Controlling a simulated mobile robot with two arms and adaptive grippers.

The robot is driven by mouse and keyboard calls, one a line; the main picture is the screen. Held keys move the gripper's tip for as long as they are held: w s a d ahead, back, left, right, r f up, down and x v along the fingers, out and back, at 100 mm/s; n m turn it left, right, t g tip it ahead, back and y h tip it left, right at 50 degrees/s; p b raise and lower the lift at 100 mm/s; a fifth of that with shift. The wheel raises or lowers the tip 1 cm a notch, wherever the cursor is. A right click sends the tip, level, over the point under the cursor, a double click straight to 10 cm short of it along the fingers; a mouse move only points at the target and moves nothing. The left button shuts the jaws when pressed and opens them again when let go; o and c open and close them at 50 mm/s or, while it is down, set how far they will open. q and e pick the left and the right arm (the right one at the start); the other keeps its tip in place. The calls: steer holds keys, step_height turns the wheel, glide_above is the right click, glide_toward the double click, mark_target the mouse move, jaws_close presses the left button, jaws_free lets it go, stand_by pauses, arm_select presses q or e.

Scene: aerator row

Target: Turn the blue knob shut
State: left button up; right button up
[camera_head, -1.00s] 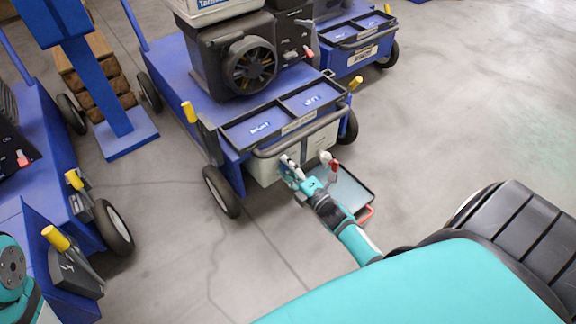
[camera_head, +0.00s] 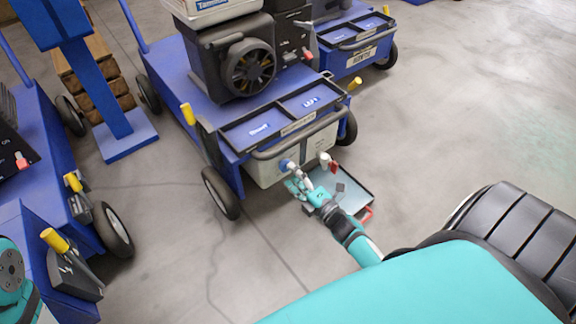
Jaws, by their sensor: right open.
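The blue knob (camera_head: 286,165) sits on the front of the pale tank (camera_head: 265,174) at the end of the middle blue cart, at the left one of two fittings. My right gripper (camera_head: 296,186) is open, just below the knob in the picture, and looks apart from it. A pale fitting beside the knob shows partly between it and the gripper. The knob's exact angle is too small to tell. My left gripper is outside the picture.
A white fitting with a red handle (camera_head: 333,168) is to the right of the knob. A shallow tray (camera_head: 364,186) with a red handle lies on the floor below. Blue carts stand left and behind. Open floor lies to the right.

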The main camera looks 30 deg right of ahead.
steer(key=s, duration=0.8)
steer(key=shift+s+d, duration=0.3)
steer(key=shift+d, duration=0.05)
